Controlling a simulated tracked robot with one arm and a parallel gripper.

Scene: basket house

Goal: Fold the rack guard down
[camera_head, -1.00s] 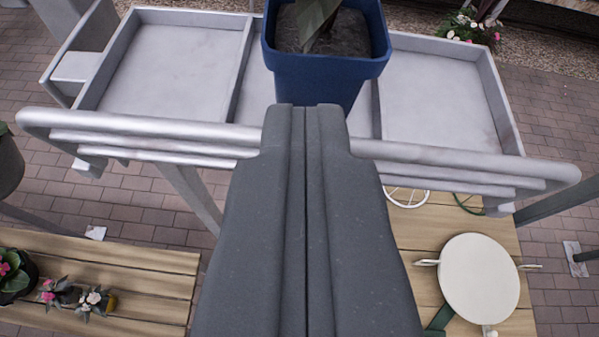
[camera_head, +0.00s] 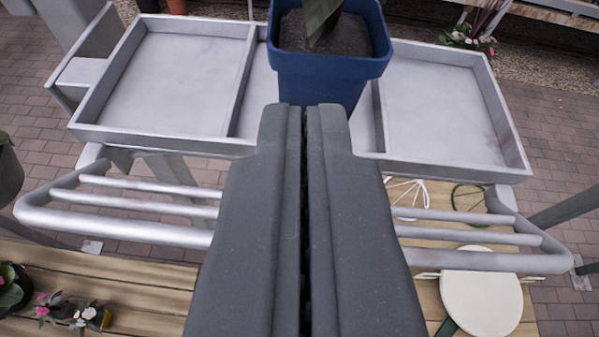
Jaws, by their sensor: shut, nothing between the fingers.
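The rack guard (camera_head: 130,228), a grey metal frame of parallel bars, hangs outward from the front of the rack, with its outer bar nearest the camera and lower in the picture. Its right part (camera_head: 480,258) shows on the other side of my gripper. My gripper (camera_head: 305,108) is shut and empty, with only a thin dark line between its fingers. It reaches over the middle of the guard and hides that part. Its tips show in front of a blue pot; I cannot tell whether they touch it. The rack's grey tray (camera_head: 170,137) lies behind the guard.
The blue pot (camera_head: 325,82) with a plant stands mid-tray, between two empty compartments. Below are wooden slatted surfaces (camera_head: 120,275) with small flowers (camera_head: 60,310) at left. A round cream lid-like object (camera_head: 482,300) is at lower right. Brick paving surrounds the rack.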

